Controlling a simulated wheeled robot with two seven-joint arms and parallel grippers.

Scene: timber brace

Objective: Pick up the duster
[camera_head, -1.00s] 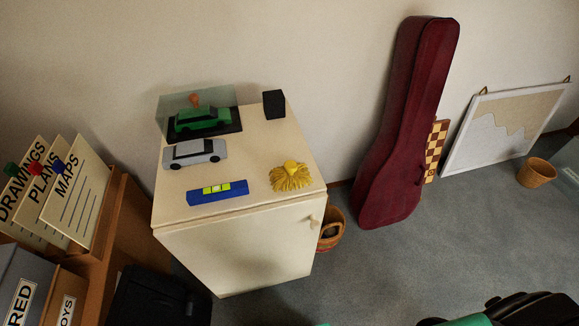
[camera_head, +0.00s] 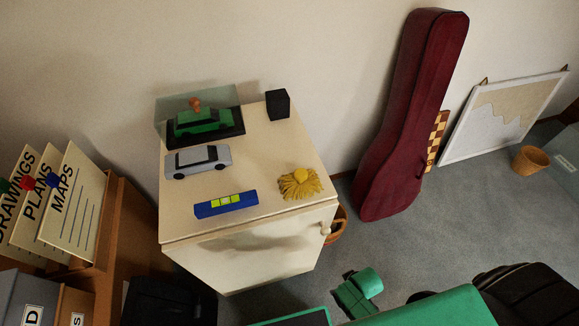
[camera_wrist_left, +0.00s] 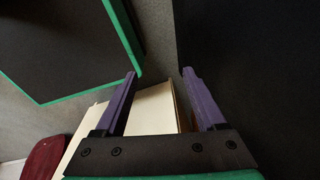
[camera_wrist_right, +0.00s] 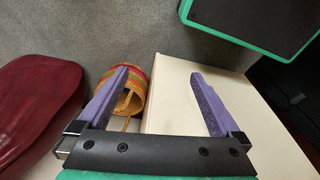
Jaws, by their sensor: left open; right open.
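The duster (camera_head: 300,183), a yellow fluffy mop-like tuft with a round top, sits on the front right part of the white cabinet top (camera_head: 262,148). No gripper touches it. My left gripper shows in the left wrist view (camera_wrist_left: 157,95), open with its purple fingers apart and nothing between them. My right gripper shows in the right wrist view (camera_wrist_right: 160,85), open and empty, with the cabinet side and a basket beyond. Neither gripper's fingers show in the head view. The duster does not show in either wrist view.
On the cabinet stand a blue level (camera_head: 226,204), a silver car (camera_head: 198,161), a green car (camera_head: 203,122) in a clear case and a black block (camera_head: 278,104). A woven basket (camera_wrist_right: 134,92) stands beside the cabinet. A dark red instrument case (camera_head: 411,115) leans on the wall.

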